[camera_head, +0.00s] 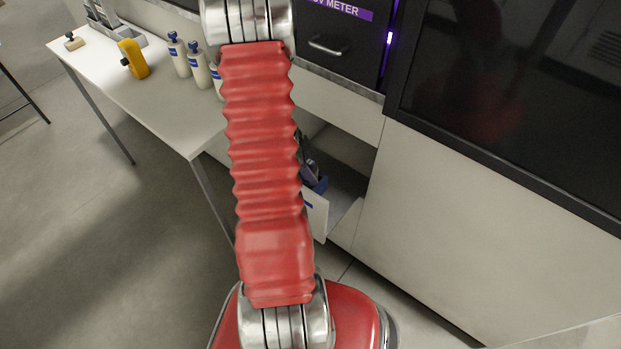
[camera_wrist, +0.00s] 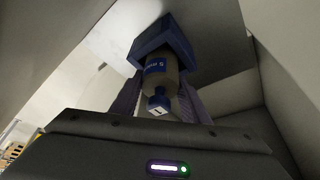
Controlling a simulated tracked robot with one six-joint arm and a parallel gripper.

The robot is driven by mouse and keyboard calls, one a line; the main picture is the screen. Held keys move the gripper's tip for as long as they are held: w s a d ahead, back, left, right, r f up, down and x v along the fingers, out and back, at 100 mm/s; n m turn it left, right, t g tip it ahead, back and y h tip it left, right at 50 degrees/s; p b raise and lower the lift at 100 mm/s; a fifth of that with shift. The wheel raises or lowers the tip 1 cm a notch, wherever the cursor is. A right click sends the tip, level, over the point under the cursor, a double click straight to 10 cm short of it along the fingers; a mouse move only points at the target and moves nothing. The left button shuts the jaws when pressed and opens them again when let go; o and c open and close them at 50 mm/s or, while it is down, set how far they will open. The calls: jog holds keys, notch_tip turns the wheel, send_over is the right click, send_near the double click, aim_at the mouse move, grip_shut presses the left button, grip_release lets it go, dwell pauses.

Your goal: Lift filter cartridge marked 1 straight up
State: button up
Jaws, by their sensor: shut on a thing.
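The filter cartridge (camera_wrist: 160,88) is a grey cylinder with a blue label and a blue cap bearing a white mark. I cannot read the mark for certain. My gripper (camera_wrist: 158,98) has one purple-grey finger on each side of the cartridge and is shut on it. The cartridge's far end is at a blue holder (camera_wrist: 178,36); whether it is still seated there I cannot tell. In the head view, a dark and blue shape (camera_head: 317,178) shows in the open cabinet recess, partly behind my arm.
Pale walls close in around my gripper in the wrist view. A white table (camera_head: 150,105) at left carries blue-capped bottles (camera_head: 178,55) and a yellow object (camera_head: 133,58). A dark-windowed cabinet (camera_head: 500,70) stands at right. Open floor lies at lower left.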

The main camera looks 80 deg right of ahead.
jog(key=c, duration=0.4)
jog(key=shift+r, duration=5.05)
